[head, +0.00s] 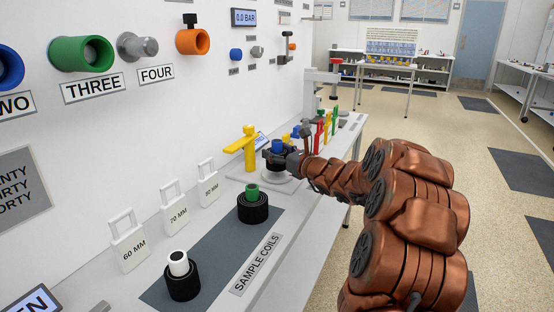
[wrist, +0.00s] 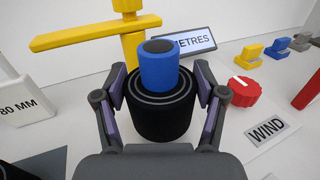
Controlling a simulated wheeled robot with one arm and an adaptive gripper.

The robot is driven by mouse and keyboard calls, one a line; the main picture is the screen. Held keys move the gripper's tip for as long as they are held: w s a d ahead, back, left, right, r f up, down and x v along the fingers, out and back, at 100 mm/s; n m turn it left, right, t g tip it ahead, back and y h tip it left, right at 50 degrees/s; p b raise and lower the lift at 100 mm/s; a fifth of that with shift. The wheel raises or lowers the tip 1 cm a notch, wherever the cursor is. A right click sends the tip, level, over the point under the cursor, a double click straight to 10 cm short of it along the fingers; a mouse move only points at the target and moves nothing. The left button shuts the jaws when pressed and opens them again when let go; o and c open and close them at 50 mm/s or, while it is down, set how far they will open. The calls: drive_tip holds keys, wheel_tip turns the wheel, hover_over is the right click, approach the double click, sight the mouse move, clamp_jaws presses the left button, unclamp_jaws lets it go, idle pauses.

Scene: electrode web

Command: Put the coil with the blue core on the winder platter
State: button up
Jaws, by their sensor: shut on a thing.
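The coil with the blue core (head: 276,147) is a black roll around a blue cylinder; it stands upright in the wrist view (wrist: 158,70). My gripper (head: 290,160) has its two fingers on either side of the black roll, shut on it, as the wrist view shows (wrist: 162,98). The winder platter (head: 270,178) is a pale round disc directly below the coil in the head view. I cannot tell whether the coil touches it.
A yellow post with an arm (wrist: 85,36) stands close behind the coil. A red knob (wrist: 232,92) and a WIND label (wrist: 266,132) lie to its right. The green-core coil (head: 253,208) and white-core coil (head: 182,278) stand on the dark mat (head: 218,255).

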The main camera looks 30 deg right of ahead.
drive_tip(key=shift+f, duration=0.8)
drive_tip(key=shift+f, duration=0.2)
drive_tip(key=o, duration=1.5)
drive_tip(key=shift+c, duration=0.2)
drive_tip(key=shift+r, duration=0.15)
drive_tip(key=shift+s+d, duration=0.1)
drive_tip(key=shift+s, duration=0.15)
drive_tip(key=s, duration=0.3)
drive_tip(key=s+d, duration=0.1)
drive_tip(key=s, duration=0.7)
drive_tip(key=shift+s+d+p, duration=0.25)
drive_tip(key=shift+d+p, duration=0.05)
drive_tip(key=shift+p, duration=0.05)
